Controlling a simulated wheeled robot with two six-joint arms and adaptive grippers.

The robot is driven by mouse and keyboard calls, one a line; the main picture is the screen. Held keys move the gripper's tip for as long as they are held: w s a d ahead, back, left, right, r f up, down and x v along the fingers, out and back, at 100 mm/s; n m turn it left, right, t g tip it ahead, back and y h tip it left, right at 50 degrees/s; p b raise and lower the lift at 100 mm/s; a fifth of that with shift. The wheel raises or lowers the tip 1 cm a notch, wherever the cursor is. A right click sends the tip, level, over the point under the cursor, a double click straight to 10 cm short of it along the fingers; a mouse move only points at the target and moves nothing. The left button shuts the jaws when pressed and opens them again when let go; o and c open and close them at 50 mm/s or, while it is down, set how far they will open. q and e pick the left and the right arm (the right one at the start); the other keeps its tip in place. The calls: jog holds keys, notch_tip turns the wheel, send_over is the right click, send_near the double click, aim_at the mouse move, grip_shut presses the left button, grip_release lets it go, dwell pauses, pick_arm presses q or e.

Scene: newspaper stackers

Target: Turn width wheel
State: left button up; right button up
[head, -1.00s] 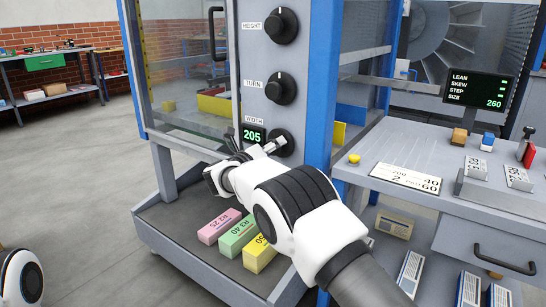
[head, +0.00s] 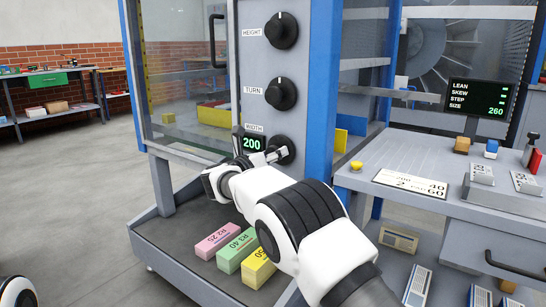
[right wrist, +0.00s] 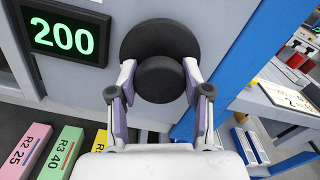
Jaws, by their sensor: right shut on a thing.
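The black width wheel (head: 284,149) is the lowest of the three knobs on the grey panel. It also shows in the right wrist view (right wrist: 160,42), where its round grip lies between my fingers. The width display (head: 252,143) beside it reads 200, and it reads the same in the right wrist view (right wrist: 63,36). My right gripper (head: 268,156) is shut on the wheel, with one finger on each side of its grip, as the right wrist view (right wrist: 160,80) shows. My left gripper is not in view; only a white part of my own shows at the lower left.
Above are the height knob (head: 281,30) and turn knob (head: 281,95). Pink (head: 217,241), green (head: 236,250) and yellow (head: 259,268) blocks lie on the lower shelf. A side table (head: 430,160) with a card and small items stands right. A screen (head: 477,97) reads size 260.

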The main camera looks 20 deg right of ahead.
jog(key=shift+r, duration=0.1)
jog(key=o, duration=1.2)
send_near(283, 115)
jog(key=x, duration=0.5)
jog(key=shift+w+d, duration=0.1)
